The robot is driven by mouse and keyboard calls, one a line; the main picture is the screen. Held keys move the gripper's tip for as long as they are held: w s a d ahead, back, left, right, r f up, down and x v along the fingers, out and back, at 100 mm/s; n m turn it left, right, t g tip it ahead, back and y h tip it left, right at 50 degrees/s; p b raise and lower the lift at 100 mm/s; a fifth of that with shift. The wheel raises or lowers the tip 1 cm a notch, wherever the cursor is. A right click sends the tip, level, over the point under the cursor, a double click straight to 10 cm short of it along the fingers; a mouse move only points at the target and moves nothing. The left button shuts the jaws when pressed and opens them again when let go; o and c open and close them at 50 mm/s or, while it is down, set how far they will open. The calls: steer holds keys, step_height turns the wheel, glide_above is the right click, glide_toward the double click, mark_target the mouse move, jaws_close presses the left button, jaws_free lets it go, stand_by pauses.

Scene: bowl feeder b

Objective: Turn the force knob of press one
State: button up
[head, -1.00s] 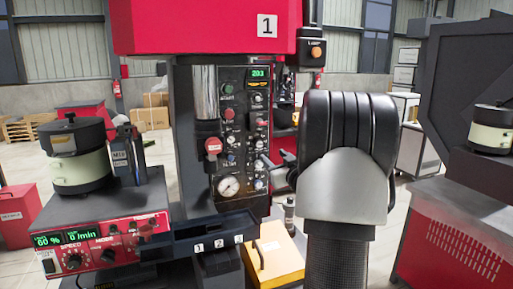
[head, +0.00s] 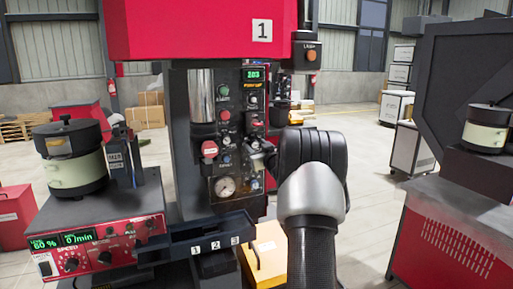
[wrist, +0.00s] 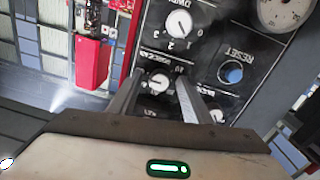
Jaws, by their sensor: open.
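Press one is the red-headed machine (head: 208,32) marked 1. Its dark control panel (head: 238,128) carries a green display, buttons, small dials and a gauge. In the wrist view the panel appears upside down. My gripper (wrist: 160,78) is open, with one finger on each side of a small white-faced dial knob (wrist: 157,86). The fingers look close to the panel, but contact cannot be told. Text by this knob is too small to read surely, so I cannot tell whether it is the force knob. Another dial knob (wrist: 180,22) lies beyond the fingertips. My arm hides the panel's right edge in the head view.
A blue RESET button (wrist: 231,72) and the round gauge (wrist: 285,8) are near the fingers. The feeder control box (head: 95,240) with a bowl feeder (head: 75,160) stands left. A dark tray (head: 195,236) juts out below the panel. A red cabinet (head: 460,235) stands right.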

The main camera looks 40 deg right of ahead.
steer(key=shift+c, duration=0.6)
steer(key=c, duration=0.9)
steer(key=shift+f, duration=0.1)
steer(key=shift+c, duration=0.2)
steer(key=shift+n+b, duration=0.3)
steer(key=shift+b, duration=0.2)
steer(key=n+b, duration=0.2)
steer(key=b, duration=0.1)
steer(key=shift+f+n+b, duration=0.25)
steer(key=shift+n+b, duration=0.05)
steer(key=shift+n, duration=0.1)
steer(key=n+b, duration=0.5)
steer(key=shift+r+n, duration=0.1)
steer(key=shift+n, duration=0.2)
steer(key=n+b, duration=0.3)
steer(key=n, duration=0.1)
steer(key=shift+d+r+n+b, duration=0.1)
steer(key=shift+r+n+b, duration=0.1)
steer(key=shift+n+b, duration=1.75)
steer(key=shift+n+p, duration=0.55)
steer(key=shift+n, duration=0.2)
